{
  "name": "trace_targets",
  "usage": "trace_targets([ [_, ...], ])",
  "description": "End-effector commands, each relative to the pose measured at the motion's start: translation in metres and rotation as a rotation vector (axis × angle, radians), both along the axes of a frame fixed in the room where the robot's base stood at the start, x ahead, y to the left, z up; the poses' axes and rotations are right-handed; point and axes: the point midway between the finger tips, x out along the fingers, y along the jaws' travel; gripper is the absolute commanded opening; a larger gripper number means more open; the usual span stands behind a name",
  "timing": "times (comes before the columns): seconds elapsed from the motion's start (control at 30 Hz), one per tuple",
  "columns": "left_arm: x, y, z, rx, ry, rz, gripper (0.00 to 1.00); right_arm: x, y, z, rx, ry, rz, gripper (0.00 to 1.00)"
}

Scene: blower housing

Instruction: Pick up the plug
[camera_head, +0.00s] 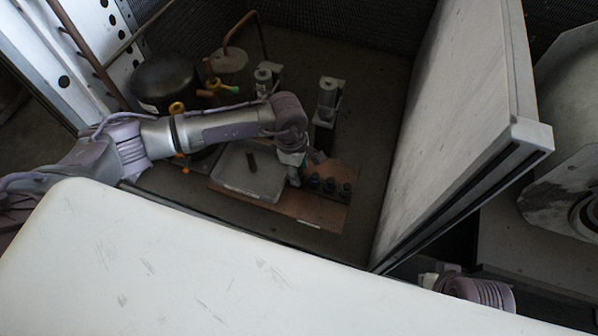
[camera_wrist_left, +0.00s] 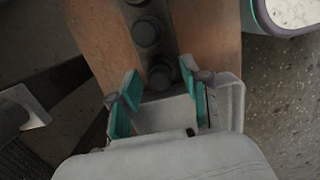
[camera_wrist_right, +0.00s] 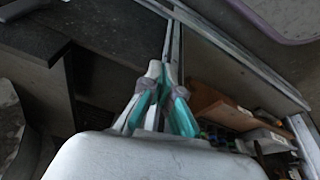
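Several black, round-topped pieces that look like plugs (camera_head: 329,186) stand in a row on a dark strip on a brown board. They also show in the left wrist view (camera_wrist_left: 147,31). My left gripper (camera_wrist_left: 160,84) is open, its teal fingers apart, with the nearest black piece (camera_wrist_left: 160,76) just ahead of the gap. In the head view my left gripper (camera_head: 294,178) is at the left end of this row. A small dark piece (camera_head: 251,162) lies in the grey tray (camera_head: 232,182). My right gripper (camera_wrist_right: 162,72) has its fingertips together and holds nothing visible.
The brown board (camera_head: 305,207) carries the tray and the row. A black tank (camera_head: 165,80), copper pipes and upright metal fittings (camera_head: 328,95) stand behind. A tall pale panel (camera_head: 450,120) stands at the right, between the board and my right arm.

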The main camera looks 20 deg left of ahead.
Motion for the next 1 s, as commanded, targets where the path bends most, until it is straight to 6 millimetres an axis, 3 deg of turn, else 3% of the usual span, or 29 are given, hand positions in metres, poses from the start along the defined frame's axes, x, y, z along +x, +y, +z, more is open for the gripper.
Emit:
trace_targets([
  [0.03,0.000,0.000,0.000,0.000,0.000,0.000,0.34,0.000,0.000,0.000,0.000,0.000,0.000,0.00],
  [0.23,0.000,0.000,0.000,0.000,0.000,0.000,0.03,0.000,0.000,0.000,0.000,0.000,0.000,0.00],
  [0.67,0.001,0.000,0.009,-0.001,-0.002,0.000,0.03,0.001,0.000,0.000,0.001,-0.003,0.000,0.00],
  [0.9,0.001,0.000,0.048,0.000,-0.004,-0.001,0.03,0.008,0.002,-0.031,0.000,0.019,0.002,0.00],
  [1.0,-0.011,-0.022,0.057,-0.004,-0.002,-0.007,0.03,0.009,0.002,-0.041,0.000,0.024,0.003,0.00],
])
